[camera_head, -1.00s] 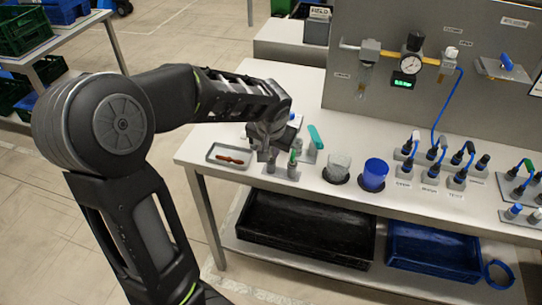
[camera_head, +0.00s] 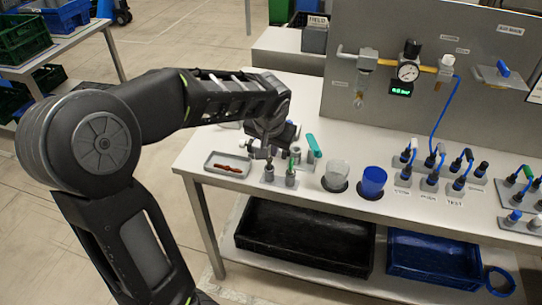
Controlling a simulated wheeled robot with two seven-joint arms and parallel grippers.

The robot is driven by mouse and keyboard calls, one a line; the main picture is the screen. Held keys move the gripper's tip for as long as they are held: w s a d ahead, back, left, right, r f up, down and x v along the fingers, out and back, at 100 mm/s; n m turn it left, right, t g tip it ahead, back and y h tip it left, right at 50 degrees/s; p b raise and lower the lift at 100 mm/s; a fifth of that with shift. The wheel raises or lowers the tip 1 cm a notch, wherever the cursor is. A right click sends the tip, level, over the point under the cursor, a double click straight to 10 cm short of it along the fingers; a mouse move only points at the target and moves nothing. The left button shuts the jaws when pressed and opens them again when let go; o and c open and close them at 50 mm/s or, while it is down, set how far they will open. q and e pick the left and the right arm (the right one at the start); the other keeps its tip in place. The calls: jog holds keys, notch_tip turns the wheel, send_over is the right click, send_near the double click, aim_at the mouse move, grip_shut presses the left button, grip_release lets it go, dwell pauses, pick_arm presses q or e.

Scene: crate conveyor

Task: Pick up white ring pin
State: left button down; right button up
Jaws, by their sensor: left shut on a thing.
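My left gripper (camera_head: 262,152) comes in from the left over the white table and points down, just above the left one of two small grey sockets. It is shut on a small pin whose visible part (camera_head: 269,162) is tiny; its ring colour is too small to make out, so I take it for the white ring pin. The left socket (camera_head: 268,174) is right beneath the jaws; I cannot tell whether the pin is clear of it. A green-marked pin (camera_head: 292,164) stands upright in the right socket (camera_head: 291,178). My right gripper is not in view.
A grey tray (camera_head: 210,168) with reddish-brown items lies left of the sockets. A teal-handled item (camera_head: 313,147), a clear cup (camera_head: 337,173) and a blue cup (camera_head: 373,181) stand to the right. Blue-cabled connectors (camera_head: 433,165) and an upright panel (camera_head: 440,25) lie beyond.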

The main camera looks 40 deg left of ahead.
pick_arm(q)
notch_tip(320, 180, up, 7)
jog(key=shift+s+a+f, duration=0.1)
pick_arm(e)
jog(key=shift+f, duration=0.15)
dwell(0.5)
